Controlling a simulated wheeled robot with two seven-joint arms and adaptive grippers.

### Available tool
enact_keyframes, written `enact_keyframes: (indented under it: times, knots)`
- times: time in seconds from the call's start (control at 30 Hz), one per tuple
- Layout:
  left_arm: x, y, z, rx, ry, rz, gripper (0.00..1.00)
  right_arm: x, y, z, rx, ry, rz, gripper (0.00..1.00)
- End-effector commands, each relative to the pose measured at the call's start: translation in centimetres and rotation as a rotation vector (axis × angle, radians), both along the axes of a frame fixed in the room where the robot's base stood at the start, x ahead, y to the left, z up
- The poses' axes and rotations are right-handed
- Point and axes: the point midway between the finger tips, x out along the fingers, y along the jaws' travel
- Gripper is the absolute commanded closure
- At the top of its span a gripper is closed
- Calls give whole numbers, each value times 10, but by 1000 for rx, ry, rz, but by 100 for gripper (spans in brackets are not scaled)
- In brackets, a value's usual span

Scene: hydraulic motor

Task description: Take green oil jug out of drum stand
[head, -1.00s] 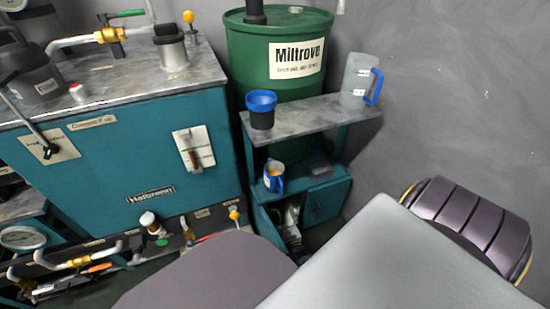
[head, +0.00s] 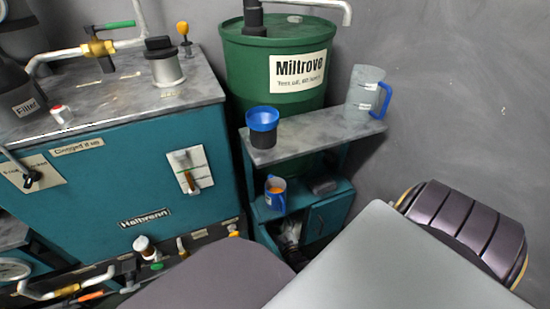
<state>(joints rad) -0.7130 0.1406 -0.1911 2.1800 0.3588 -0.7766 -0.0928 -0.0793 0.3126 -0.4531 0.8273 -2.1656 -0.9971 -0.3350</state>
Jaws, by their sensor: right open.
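The drum stand is a teal stand (head: 354,207) with a grey top shelf (head: 320,132), in front of a green drum (head: 240,60). Its low compartment is open at the front and dark inside. My right gripper (head: 289,238) shows small at that opening, partly hidden behind my own arm parts. It is open, and I see nothing clearly held in it. I cannot make out a green oil jug; the inside of the compartment is mostly hidden. My left gripper is not in view.
A blue-topped dark cup (head: 262,127) and a clear jug with blue handle (head: 362,95) stand on the top shelf. A teal tank unit (head: 130,175) with pipes and valves stands close on the left.

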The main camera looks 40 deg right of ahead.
Motion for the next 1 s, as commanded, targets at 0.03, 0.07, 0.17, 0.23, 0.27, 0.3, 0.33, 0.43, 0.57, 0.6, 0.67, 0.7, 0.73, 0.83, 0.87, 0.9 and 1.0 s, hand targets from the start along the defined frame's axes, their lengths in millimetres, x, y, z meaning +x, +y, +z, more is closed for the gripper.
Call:
enact_keyframes:
  times: [0.03, 0.07, 0.17, 0.23, 0.27, 0.3, 0.33, 0.43, 0.57, 0.6, 0.67, 0.7, 0.73, 0.83, 0.87, 0.9, 1.0]
  knots:
    - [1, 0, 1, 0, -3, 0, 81, 0, 0, 0, 0, 1, 0, 7]
    - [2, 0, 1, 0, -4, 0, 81, 0, 0, 0, 0, 1, 0, 7]
    - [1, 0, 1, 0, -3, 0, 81, 0, 0, 0, 0, 1, 0, 7]
    - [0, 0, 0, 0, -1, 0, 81, 0, 0, 0, 0, 1, 0, 7]
    - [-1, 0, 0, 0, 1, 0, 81, 0, 0, 0, 0, 1, 0, 7]
    - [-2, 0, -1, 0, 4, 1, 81, 0, 0, 0, 0, 0, 0, 7]
    - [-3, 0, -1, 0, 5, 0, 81, 0, 0, 0, 0, 0, 0, 7]
    - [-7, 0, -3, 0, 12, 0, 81, 0, 0, 0, 0, 0, 0, 7]
    - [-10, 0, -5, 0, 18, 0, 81, 0, 0, 0, 0, 0, 0, 12]
    - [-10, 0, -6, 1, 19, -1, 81, 0, 0, 0, 0, 0, 0, 17]
    - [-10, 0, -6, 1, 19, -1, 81, 0, 0, 0, 0, 0, 0, 25]
    - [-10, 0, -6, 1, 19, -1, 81, 0, 0, 0, 0, 0, 0, 30]
    - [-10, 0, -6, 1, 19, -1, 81, 0, 0, 0, 0, 0, 0, 34]
    - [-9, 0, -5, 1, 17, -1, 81, 0, 0, 0, 0, 0, 0, 47]
    - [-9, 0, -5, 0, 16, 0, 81, 0, 0, 0, 0, 0, 0, 51]
    - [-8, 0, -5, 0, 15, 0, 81, 0, 0, 0, 0, 0, 0, 56]
    - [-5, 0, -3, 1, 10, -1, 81, 0, 0, 0, 0, 0, 0, 69]
